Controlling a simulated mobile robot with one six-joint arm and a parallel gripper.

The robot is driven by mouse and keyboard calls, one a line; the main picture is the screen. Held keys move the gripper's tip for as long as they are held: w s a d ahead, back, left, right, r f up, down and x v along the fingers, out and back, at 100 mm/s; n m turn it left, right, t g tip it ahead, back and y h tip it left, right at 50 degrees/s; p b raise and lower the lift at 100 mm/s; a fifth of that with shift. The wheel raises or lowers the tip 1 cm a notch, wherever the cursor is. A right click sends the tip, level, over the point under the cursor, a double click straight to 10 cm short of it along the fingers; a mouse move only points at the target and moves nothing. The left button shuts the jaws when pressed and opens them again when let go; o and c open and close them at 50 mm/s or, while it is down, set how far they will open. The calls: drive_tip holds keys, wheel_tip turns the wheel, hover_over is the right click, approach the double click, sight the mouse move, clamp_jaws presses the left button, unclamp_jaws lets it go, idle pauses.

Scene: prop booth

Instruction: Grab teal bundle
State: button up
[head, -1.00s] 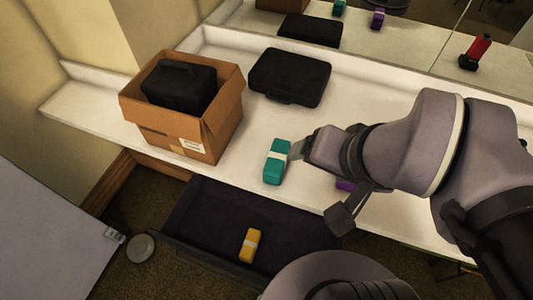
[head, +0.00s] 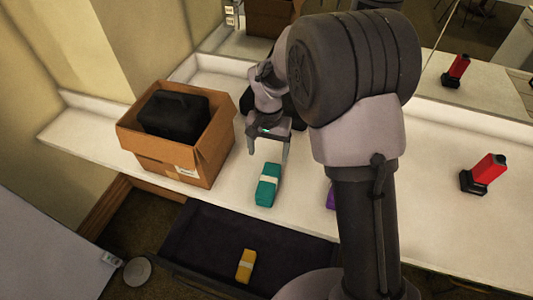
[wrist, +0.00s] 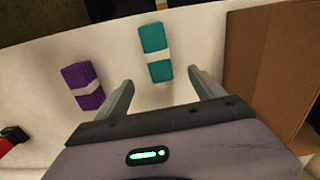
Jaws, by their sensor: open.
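The teal bundle (head: 268,186) has a pale band around its middle and lies on the white counter, right of the cardboard box. In the wrist view the teal bundle (wrist: 154,40) lies ahead of my gripper (wrist: 163,88), roughly in line with the gap between the fingers. My gripper (head: 269,151) is open and empty, just behind the bundle in the head view. The bundle is not between the fingers.
A purple bundle (wrist: 82,86) lies beside the teal one. A cardboard box (head: 190,164) with a black case (head: 174,116) stands left. A yellow bundle (head: 246,266) lies in the open dark drawer (head: 200,240). A red and black object (head: 484,174) stands right.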

sight(268, 176)
wheel_tip(268, 176, down, 11)
drive_tip(key=b, duration=0.4)
drive_tip(key=shift+s+f, duration=0.1)
drive_tip(key=shift+f, duration=0.05)
drive_tip(key=f+b, duration=0.1)
drive_tip(key=f, duration=0.1)
drive_tip(key=f+b, duration=0.1)
drive_tip(key=f, duration=0.1)
drive_tip(key=s+f, duration=0.1)
drive_tip(key=shift+f+b, duration=0.4)
drive_tip(key=shift+r, duration=0.1)
drive_tip(key=c, duration=1.7)
